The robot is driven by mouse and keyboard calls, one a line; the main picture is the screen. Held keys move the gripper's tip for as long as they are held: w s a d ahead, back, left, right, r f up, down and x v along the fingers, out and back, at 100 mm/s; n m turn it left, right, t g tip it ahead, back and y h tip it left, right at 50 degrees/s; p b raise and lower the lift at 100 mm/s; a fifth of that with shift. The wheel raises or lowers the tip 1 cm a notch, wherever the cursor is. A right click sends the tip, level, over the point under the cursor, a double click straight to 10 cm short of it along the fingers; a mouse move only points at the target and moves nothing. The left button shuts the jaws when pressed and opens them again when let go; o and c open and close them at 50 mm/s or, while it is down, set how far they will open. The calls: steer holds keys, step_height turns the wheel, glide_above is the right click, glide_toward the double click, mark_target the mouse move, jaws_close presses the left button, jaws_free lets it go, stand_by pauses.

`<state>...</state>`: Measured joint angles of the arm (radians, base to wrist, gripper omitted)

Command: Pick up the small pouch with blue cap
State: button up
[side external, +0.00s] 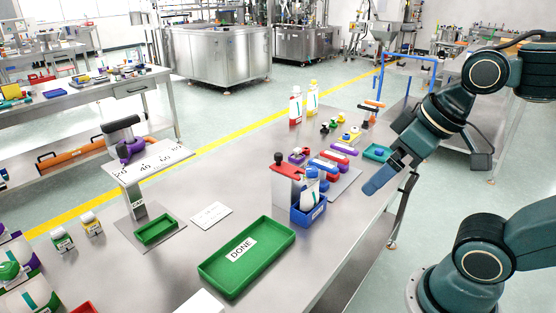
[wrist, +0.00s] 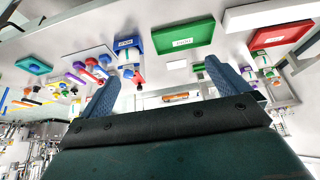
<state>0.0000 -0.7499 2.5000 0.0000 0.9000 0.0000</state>
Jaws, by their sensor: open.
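A small white pouch with a blue cap (side external: 310,187) stands upright in a blue bin (side external: 309,217) near the table's right side. Its lower part is hidden by the bin wall. The wrist view shows the scene upside down, with the blue bin (wrist: 128,44) and the pouch (wrist: 128,68) left of centre. My gripper (side external: 385,182) is in the air to the right of the bin, near the table's right edge, apart from the pouch. In the wrist view my gripper (wrist: 163,72) has its two fingers spread wide with nothing between them.
A green tray marked DONE (side external: 238,273) lies in front. Purple, blue and red pieces (side external: 335,157) and a teal tray (side external: 377,152) lie behind.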

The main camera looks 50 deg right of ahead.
steer(key=shift+w, duration=0.1)
steer(key=g, duration=0.6)
glide_above(313, 169)
steer(key=shift+m, duration=0.4)
step_height(313, 169, down, 8)
steer(key=shift+r, duration=0.25)
steer(key=shift+d+f, duration=0.15)
steer(key=shift+f, duration=0.05)
steer(key=shift+f, duration=0.1)
steer(key=shift+f, duration=4.25)
